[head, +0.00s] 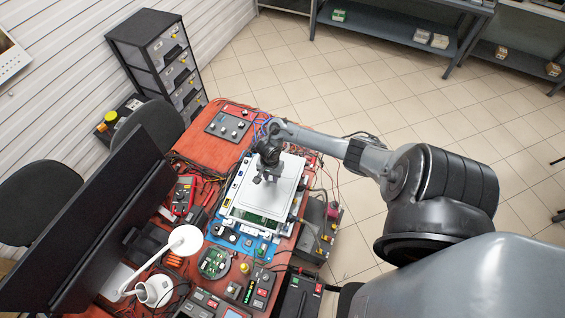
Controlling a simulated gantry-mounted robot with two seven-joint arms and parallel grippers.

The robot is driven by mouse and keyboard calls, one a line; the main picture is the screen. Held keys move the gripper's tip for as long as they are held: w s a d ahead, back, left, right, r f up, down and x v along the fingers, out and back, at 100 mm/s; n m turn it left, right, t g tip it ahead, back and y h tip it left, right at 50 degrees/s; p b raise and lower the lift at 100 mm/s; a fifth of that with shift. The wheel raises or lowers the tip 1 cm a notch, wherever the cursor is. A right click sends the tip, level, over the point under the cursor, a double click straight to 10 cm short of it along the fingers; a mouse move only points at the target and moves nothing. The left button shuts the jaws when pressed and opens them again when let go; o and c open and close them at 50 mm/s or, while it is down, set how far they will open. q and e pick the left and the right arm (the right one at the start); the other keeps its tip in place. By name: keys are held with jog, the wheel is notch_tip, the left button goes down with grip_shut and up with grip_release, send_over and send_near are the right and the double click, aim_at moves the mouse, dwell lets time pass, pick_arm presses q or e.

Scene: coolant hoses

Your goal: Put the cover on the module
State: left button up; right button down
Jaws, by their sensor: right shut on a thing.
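A flat white cover (284,187) lies over or just above the module (249,216), a green board in a pale frame that shows below the cover's near edge. I cannot tell whether the cover touches the module. My right gripper (265,178) points down over the cover, shut on it near its left-middle part. The gripper hides the part of the cover that it grips. My left gripper is not in view.
A monitor (95,215) and a white lamp (186,240) stand to the left. A round green board (214,263), several control boxes and loose cables crowd the near part of the red table. A grey panel with knobs (229,126) lies at the far end.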

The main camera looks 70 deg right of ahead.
aim_at(263, 184)
jog(key=shift+w+a+r+p, duration=0.45)
jog(key=shift+w+a+r, duration=0.5)
jog(key=shift+a, duration=0.2)
jog(key=shift+w+a+r, duration=0.1)
jog(key=shift+w+r, duration=0.1)
jog(key=shift+w, duration=0.15)
notch_tip(263, 184, down, 3)
jog(key=b, duration=0.5)
jog(key=shift+f, duration=0.65)
jog(key=shift+a+p, duration=0.1)
jog(key=shift+p, duration=0.4)
jog(key=shift+f, duration=0.3)
